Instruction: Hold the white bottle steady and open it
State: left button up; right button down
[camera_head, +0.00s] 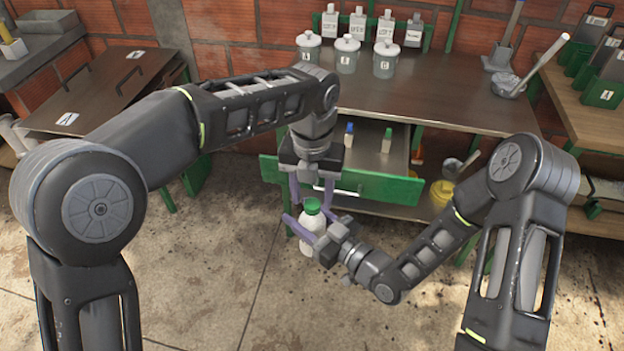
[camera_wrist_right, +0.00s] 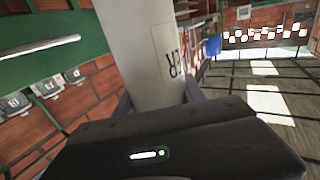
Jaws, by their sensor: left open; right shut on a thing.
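The white bottle (camera_head: 311,223) with a green cap (camera_head: 312,206) is held upright above the floor, in front of the open drawer. My right gripper (camera_head: 308,215) is shut on its body from the lower right, with purple fingers on both sides. In the right wrist view the bottle's white body (camera_wrist_right: 140,45) with a dark-lettered label stands between the fingers; its cap is not in that view. My left gripper (camera_head: 311,196) points down from above, open, its two fingers on either side of the cap. I cannot tell whether they touch it.
A green-fronted drawer (camera_head: 390,187) is open behind the grippers, with small blue-capped (camera_head: 349,130) and green-capped (camera_head: 387,138) bottles inside. Lidded jars (camera_head: 346,57) stand on the table (camera_head: 450,100) above. A yellow container (camera_head: 441,192) is on the lower shelf. The floor in front is clear.

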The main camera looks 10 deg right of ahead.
pick_arm(q)
jog(key=shift+f, duration=0.7)
jog(key=shift+c, duration=0.6)
grip_shut()
